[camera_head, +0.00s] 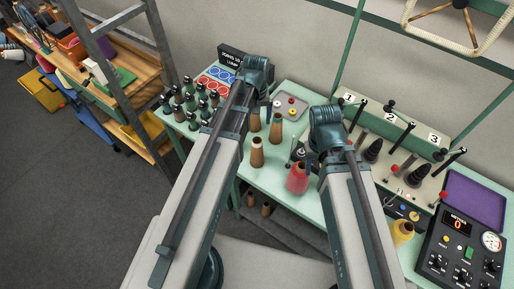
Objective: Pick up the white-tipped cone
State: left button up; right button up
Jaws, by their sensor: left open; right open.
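Several cones stand on the pale green table. A brown cone (257,154) is left of centre, another brown cone (276,128) is behind it, and a third (255,121) is partly behind my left arm. A pinkish-red cone (298,179) stands between my arms, nearer the right one. I cannot tell at this size which cone has a white tip. My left gripper (268,108) is open above the table behind the brown cones, with its fingers small and partly hidden by the wrist. My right gripper (311,160) is open beside the red cone's upper right. Neither visibly holds anything.
Dark-topped bobbins (190,100) crowd the table's left end. A grey tray (291,106) lies at the back. A numbered rack (392,125) with dark spools stands right. A control box (462,250), purple panel (474,200) and yellow cone (402,232) are at lower right.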

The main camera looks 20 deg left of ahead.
aim_at(257, 140)
pick_arm(q)
notch_tip(257, 140, down, 8)
jog(key=b, duration=0.8)
jog(key=shift+f, duration=0.25)
jog(key=shift+f+b, duration=0.15)
jog(key=shift+b, duration=0.25)
jog(key=shift+f, duration=0.1)
jog(key=f+b, duration=0.5)
jog(key=shift+w+d, duration=0.15)
jog(key=shift+w, duration=0.05)
grip_shut()
